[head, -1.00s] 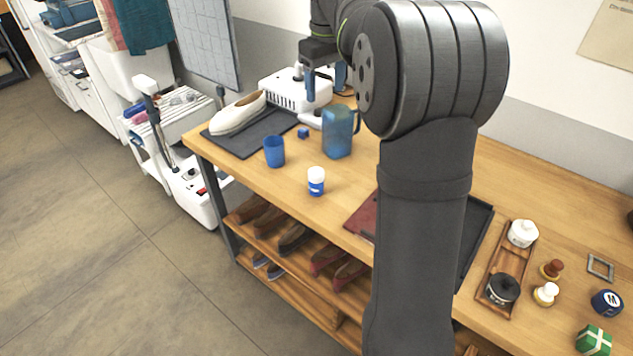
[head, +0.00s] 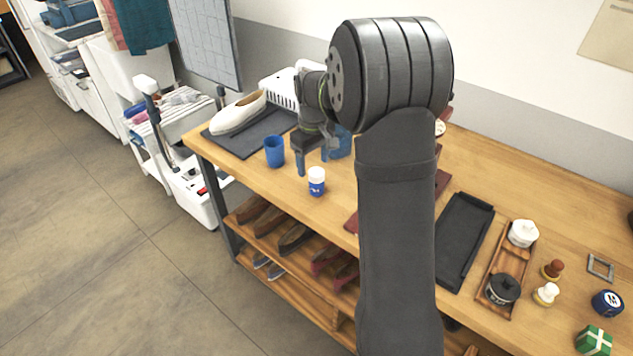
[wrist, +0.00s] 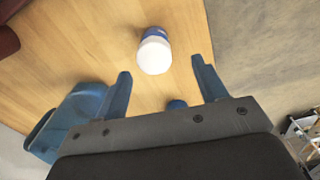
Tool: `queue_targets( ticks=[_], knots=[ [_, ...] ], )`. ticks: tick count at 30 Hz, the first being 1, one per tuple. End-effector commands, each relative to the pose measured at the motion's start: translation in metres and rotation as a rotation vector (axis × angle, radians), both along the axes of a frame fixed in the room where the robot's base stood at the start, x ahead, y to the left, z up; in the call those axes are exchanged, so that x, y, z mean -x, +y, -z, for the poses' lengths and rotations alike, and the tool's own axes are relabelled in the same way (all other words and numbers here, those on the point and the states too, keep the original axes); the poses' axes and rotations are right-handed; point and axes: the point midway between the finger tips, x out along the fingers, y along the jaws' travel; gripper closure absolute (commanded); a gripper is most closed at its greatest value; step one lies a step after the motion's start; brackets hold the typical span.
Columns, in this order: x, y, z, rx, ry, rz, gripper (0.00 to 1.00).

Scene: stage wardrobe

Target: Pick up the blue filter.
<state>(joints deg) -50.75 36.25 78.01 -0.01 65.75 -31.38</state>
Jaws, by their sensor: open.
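No thing is plainly marked as the blue filter, and I cannot tell which blue thing it is. A blue jar with a white lid (head: 316,187) stands upright on the wooden table; its lid shows in the wrist view (wrist: 154,55). A blue cup (head: 275,151) stands to its left. A translucent blue pitcher (head: 342,143) is partly hidden behind my arm; it also shows in the wrist view (wrist: 75,118). My gripper (head: 313,165) is open and empty, pointing down above the table, near the jar and between cup and pitcher. In the wrist view the jar appears beyond the fingertips.
A pale shoe (head: 238,112) lies on a dark mat (head: 255,138) at the table's far left. A white device (head: 280,88) stands behind. To the right are a black tray (head: 465,235) and a wooden tray (head: 511,262) with two pots. Bare wood lies around the jar.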

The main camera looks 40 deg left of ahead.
Motion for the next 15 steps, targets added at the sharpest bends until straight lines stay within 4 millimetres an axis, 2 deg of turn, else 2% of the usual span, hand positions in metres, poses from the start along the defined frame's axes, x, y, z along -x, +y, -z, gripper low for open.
queue_targets(
  ticks=[3, 10, 15],
  knots=[
    [0.0, 0.0, 0.015, 0.001, 0.001, 0.0, 0.35],
    [-0.002, -0.003, 0.031, 0.002, 0.001, 0.001, 0.35],
    [-0.005, -0.009, 0.058, 0.002, 0.001, 0.001, 0.35]
  ],
)
